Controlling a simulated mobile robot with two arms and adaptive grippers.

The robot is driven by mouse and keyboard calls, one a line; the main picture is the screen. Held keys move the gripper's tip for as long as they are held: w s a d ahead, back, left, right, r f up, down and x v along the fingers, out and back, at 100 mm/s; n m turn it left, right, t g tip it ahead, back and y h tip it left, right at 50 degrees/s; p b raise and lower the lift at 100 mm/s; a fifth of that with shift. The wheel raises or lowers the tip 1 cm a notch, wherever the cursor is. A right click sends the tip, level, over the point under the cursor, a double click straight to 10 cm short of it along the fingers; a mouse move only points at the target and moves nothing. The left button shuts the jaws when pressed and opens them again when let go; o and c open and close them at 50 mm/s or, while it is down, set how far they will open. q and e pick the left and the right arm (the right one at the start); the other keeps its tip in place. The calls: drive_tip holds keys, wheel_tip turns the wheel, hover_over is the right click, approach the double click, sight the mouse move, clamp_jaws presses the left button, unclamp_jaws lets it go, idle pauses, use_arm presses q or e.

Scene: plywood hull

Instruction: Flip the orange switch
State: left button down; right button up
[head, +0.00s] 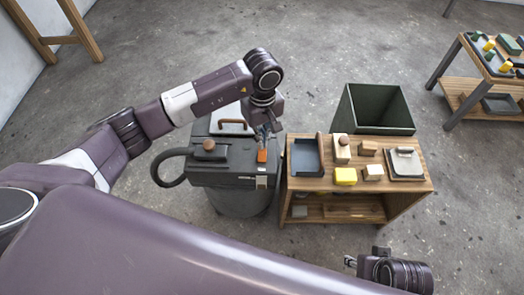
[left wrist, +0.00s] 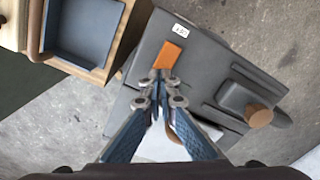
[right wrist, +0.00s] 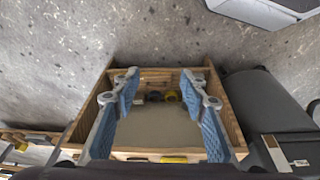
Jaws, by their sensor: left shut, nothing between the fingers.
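The orange switch (head: 262,156) is a small flat block on the top of a dark grey machine (head: 225,168), near its right edge. In the left wrist view the orange switch (left wrist: 169,54) lies just beyond my fingertips. My left gripper (head: 266,136) is shut and empty, pointing down at the switch. Its fingertips (left wrist: 160,77) meet at the near end of the switch; whether they touch it I cannot tell. My right gripper (right wrist: 160,84) is open and empty. It also shows at the lower right of the head view (head: 350,262), away from the machine.
A wooden table (head: 419,172) right of the machine carries a blue-grey tray (head: 306,158), several blocks and a grey-lidded box (head: 404,164). A dark green bin (head: 374,108) stands behind it. The machine has a brown knob (head: 209,145) and a black hose (head: 160,170). Open floor surrounds them.

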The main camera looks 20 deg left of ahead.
use_arm(q)
drive_tip(key=shift+f+b, duration=0.85)
drive_tip(key=shift+f, duration=0.1)
use_arm(e)
drive_tip(key=shift+v, duration=2.45)
drive_tip(key=shift+w+d+r, duration=0.1)
drive_tip(key=shift+w+r, duration=0.05)
use_arm(q)
drive_tip(key=shift+r, duration=0.1)
drive_tip(key=shift+r+p, duration=0.5)
drive_tip(key=shift+r, duration=0.2)
drive_tip(key=shift+r+p, duration=0.7)
drive_tip(key=shift+r, duration=0.45)
drive_tip(key=shift+r+p, duration=0.55)
drive_tip(key=shift+r, duration=0.4)
drive_tip(key=shift+r+p, duration=0.3)
drive_tip(key=shift+r, duration=0.3)
use_arm(e)
wheel_tip(320, 180, down, 13)
drive_tip(key=shift+w, duration=0.25)
